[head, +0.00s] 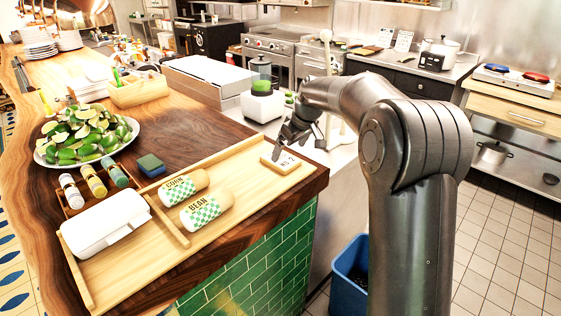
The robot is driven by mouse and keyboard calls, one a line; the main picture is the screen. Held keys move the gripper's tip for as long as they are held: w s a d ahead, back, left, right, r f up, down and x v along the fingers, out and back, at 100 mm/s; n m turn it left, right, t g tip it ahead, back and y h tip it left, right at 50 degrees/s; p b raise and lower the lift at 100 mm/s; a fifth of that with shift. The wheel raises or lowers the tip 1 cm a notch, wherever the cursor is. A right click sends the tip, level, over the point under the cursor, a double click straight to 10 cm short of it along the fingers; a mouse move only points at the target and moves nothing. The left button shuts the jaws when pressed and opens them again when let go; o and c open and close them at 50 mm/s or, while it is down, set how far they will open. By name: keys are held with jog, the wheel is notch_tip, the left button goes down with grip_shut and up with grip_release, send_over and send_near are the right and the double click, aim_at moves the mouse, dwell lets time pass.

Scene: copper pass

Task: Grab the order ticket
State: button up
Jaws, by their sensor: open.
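The order ticket (285,165) looks like a small pale tile or card with dark lettering, partly hidden by my fingers. It lies flat at the right end of the light wooden tray (235,167). My gripper (283,149) is open and points down, with its fingertips right over the ticket in the picture. I cannot tell whether a finger touches it.
Two rolls labelled CORN (183,187) and BEAN (207,211) lie in the tray's middle, left of the ticket. A white lidded box (105,222) sits at its left end. A blender (262,98) stands behind my gripper. The counter edge (300,200) drops off in front.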

aim_at(281, 158)
jog(key=x, duration=0.2)
jog(key=a+x, duration=0.1)
jog(key=x, duration=0.2)
jog(key=shift+w+r, duration=0.1)
jog(key=shift+w, duration=0.15)
jog(key=shift+c, duration=0.2)
jog(key=c, duration=1)
jog(key=shift+c, duration=0.2)
jog(key=shift+r, duration=0.15)
